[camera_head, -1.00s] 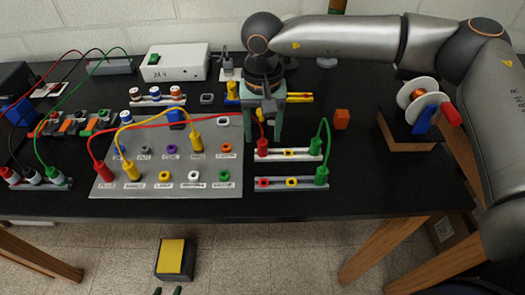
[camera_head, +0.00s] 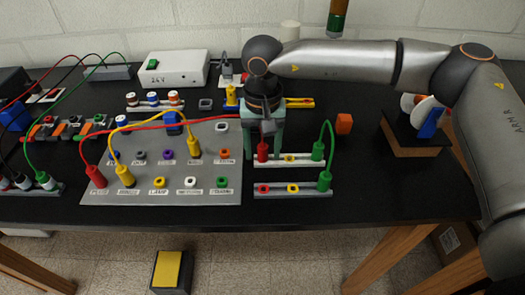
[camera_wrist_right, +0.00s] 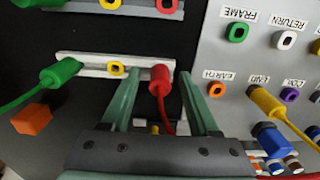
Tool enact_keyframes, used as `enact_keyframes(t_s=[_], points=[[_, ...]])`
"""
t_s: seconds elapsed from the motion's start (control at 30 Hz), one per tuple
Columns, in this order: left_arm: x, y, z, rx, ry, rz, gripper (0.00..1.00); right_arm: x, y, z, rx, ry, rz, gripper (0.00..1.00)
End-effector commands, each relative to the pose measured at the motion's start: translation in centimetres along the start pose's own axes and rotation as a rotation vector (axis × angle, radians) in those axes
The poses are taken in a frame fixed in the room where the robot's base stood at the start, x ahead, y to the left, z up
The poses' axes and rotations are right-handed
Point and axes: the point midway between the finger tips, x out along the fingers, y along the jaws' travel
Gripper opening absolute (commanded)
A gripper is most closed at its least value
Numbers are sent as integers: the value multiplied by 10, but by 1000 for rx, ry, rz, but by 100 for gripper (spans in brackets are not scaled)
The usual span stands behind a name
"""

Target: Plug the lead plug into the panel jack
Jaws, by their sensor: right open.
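The red lead plug (camera_head: 262,150) stands upright in the left end of the upper pale jack strip (camera_head: 301,159). Its red cable (camera_head: 150,123) runs left to another red plug (camera_head: 97,178) on the grey panel (camera_head: 216,190). My right gripper (camera_head: 263,155) is open and lowered over the lead plug, with one finger on each side. In the right wrist view the lead plug (camera_wrist_right: 160,80) shows between the green fingers (camera_wrist_right: 164,88), with gaps. The panel has free coloured jacks, including the orange one (camera_head: 224,154) and the green one (camera_head: 222,182). My left gripper is not in view.
Yellow plugs (camera_head: 125,177) with a yellow cable stand on the panel. A green cable (camera_head: 330,135) joins the two strips' right ends. An orange block (camera_head: 344,124) lies right of the strips, and a stand with a spool (camera_head: 415,140) is further right. Bare table lies between.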

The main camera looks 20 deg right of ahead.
Motion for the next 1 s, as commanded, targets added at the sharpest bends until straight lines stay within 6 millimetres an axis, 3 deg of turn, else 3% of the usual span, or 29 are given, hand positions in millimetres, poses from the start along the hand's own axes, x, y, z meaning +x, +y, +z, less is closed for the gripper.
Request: enact_keyframes(t_s=[0.87, 1.0], points=[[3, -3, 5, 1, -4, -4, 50, 0, 0, 0, 1, 0, 0, 61], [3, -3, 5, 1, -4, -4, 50, 0, 0, 0, 1, 0, 0, 48]])
